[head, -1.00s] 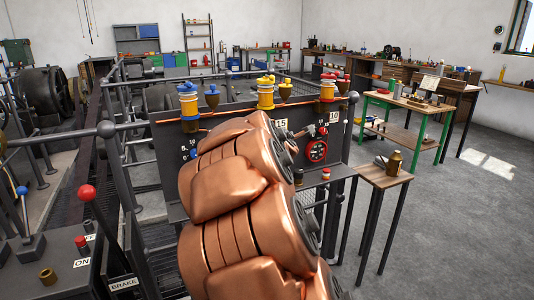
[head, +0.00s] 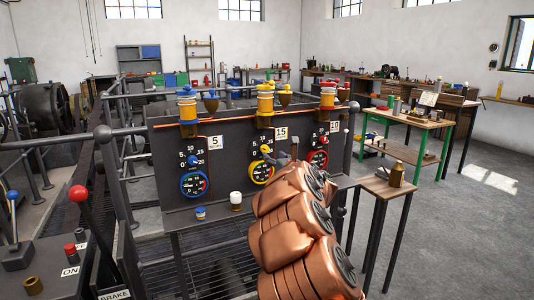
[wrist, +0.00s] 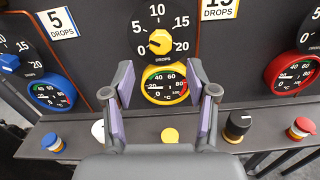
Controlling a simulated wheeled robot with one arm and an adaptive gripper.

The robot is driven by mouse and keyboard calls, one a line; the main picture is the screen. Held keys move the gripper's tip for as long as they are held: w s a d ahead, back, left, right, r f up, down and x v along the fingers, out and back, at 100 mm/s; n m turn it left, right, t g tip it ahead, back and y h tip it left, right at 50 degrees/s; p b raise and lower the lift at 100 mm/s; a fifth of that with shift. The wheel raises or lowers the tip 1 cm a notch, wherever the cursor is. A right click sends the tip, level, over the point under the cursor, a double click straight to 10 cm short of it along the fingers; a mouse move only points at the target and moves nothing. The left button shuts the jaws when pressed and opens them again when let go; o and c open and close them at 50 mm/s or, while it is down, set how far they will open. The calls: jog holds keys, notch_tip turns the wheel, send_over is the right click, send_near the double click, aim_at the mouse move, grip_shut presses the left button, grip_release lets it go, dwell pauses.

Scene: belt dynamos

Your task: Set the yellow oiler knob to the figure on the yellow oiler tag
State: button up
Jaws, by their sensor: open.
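The yellow oiler knob (wrist: 160,41) sits on a black dial marked 0 to 20 on the dark panel; it also shows in the head view (head: 266,149). A dark mark on the knob seems to face lower left, towards 0, but it is small. The yellow oiler tag (head: 281,132) reads 15; in the wrist view the tag (wrist: 220,6) is cut by the top edge. My gripper (wrist: 160,82) is open and empty, its fingertips below the knob in the picture, either side of the yellow-rimmed gauge (wrist: 164,85). In the head view my arm hides most of the gripper.
A blue knob (head: 193,159) with tag 5 (head: 215,141) is left of the yellow dial. A red knob (head: 322,140) is to the right. A ledge under the panel holds a blue-topped button (head: 200,212), a white-topped one (head: 236,200) and others (wrist: 238,126).

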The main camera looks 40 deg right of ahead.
aim_at(266, 151)
jog(key=shift+p+x, duration=0.4)
jog(key=shift+x, duration=3)
grip_shut()
